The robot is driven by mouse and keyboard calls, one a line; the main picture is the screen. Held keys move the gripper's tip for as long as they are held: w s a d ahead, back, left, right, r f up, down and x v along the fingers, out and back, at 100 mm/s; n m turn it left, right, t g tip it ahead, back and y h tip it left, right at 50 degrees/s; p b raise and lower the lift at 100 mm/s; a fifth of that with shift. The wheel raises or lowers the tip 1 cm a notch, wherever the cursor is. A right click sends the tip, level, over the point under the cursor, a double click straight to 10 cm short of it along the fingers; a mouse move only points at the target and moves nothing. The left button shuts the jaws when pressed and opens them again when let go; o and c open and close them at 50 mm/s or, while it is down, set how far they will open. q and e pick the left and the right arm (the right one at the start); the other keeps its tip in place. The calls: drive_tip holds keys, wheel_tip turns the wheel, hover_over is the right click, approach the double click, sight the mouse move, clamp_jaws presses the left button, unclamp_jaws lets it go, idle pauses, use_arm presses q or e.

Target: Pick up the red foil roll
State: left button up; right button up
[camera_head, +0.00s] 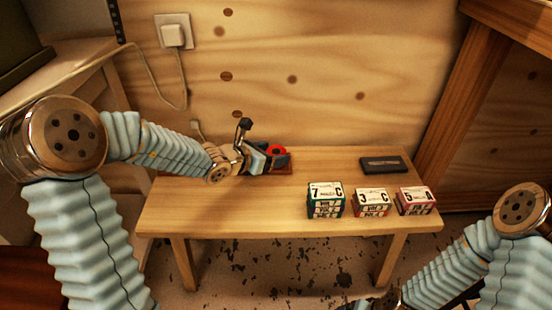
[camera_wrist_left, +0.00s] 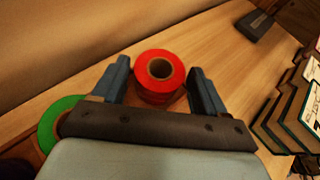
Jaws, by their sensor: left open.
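The red foil roll (camera_wrist_left: 160,69) stands upright on the table, its brown core facing up, in the left wrist view. It also shows in the head view (camera_head: 276,151), partly hidden by my left gripper. My left gripper (camera_wrist_left: 160,82) is open, with one finger on each side of the red roll and visible gaps to it. In the head view my left gripper (camera_head: 272,160) is low over the back of the table. My right arm shows at the lower right of the head view, but its fingers are not clear.
A green roll (camera_wrist_left: 62,118) stands just left of my left gripper in the wrist view. A black flat object (camera_head: 380,165) lies at the back right of the table (camera_head: 225,215).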

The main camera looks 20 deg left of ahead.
use_arm(q)
drive_tip(key=c, duration=0.9)
drive_tip(key=shift+r, duration=0.1)
